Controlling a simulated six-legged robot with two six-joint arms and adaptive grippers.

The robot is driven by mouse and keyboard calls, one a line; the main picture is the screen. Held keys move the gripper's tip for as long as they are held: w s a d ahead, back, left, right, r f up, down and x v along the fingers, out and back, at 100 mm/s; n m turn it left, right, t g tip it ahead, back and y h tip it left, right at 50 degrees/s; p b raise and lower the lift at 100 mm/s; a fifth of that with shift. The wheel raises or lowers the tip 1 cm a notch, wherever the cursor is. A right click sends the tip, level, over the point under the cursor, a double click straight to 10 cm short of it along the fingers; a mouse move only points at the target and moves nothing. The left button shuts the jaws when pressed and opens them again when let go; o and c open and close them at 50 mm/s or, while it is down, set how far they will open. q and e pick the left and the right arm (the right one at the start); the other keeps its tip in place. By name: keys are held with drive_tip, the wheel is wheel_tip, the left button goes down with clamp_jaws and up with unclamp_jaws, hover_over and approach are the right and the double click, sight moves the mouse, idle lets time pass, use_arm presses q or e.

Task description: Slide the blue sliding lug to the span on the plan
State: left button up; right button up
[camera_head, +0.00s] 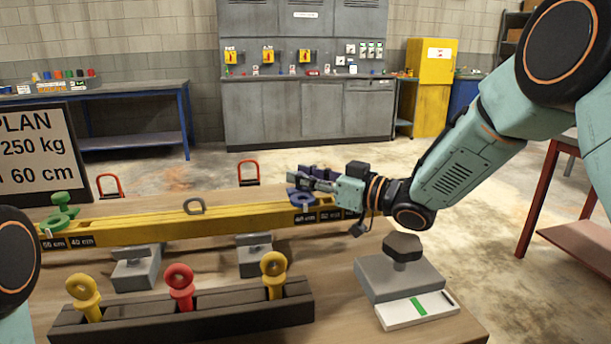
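The blue sliding lug (303,198) sits on the yellow beam (150,228), near its right end, beside printed centimetre labels. My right gripper (308,180) is right at the lug, its dark fingers just above and behind it. I cannot tell whether the fingers are closed on it. A green lug (61,212) is on the beam's left end, beside other labels. The plan board (42,155) at the left reads "PLAN", "250 kg" and "60 cm", with its left edge cut off. My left gripper is out of view.
A dark rack (190,322) holding yellow and red eyebolts stands in front of the beam. Grey blocks (136,270) stand between them. A grey block with a black knob (402,272) and a white plate (416,310) are front right. Red shackles (249,172) stand behind.

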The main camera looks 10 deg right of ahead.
clamp_jaws()
drive_tip(key=d+p, duration=0.5)
drive_tip(key=d, duration=0.5)
drive_tip(key=shift+r, duration=0.1)
drive_tip(key=o, duration=0.6)
unclamp_jaws()
